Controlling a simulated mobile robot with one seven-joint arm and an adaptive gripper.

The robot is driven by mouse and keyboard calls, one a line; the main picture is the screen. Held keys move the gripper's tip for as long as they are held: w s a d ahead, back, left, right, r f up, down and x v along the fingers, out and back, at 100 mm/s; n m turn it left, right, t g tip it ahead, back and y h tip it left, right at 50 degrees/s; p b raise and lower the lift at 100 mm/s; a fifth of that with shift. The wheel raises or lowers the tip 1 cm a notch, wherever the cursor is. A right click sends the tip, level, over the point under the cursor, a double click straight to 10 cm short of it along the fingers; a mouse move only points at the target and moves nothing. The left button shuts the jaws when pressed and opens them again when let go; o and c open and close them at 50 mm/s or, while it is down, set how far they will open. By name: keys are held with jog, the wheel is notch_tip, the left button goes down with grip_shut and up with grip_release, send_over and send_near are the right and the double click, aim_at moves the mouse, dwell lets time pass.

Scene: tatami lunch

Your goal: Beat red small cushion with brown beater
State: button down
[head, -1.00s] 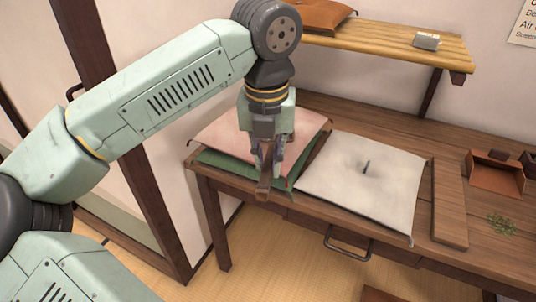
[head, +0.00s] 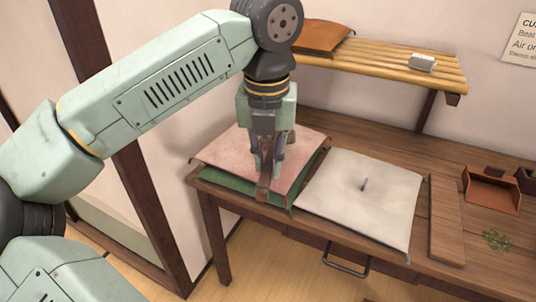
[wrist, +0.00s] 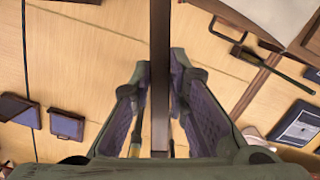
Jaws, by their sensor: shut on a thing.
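My gripper (head: 266,160) is shut on the brown beater (head: 264,187), whose narrow end points toward the table's front edge. In the wrist view the beater (wrist: 160,80) is a straight brown bar between the two fingers. A faded red cushion (head: 225,150) lies on top of a green cushion (head: 235,192) at the table's left end. My gripper and the beater are in front of the red cushion in the head view and hide part of it. I cannot tell whether the beater touches it.
A white cushion (head: 360,200) lies right of the stack, beside a wooden board (head: 447,225). An orange-brown box (head: 492,190) and green sprigs (head: 496,240) are further right. A slatted shelf (head: 380,63) above the table holds an orange cushion (head: 318,36) and a small pale block (head: 422,63).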

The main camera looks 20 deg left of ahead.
notch_tip(320, 180, down, 6)
jog(key=b, duration=0.3)
notch_tip(320, 180, up, 10)
jog(key=p, duration=0.6)
jog(key=shift+f, duration=0.15)
jog(key=shift+a, duration=0.1)
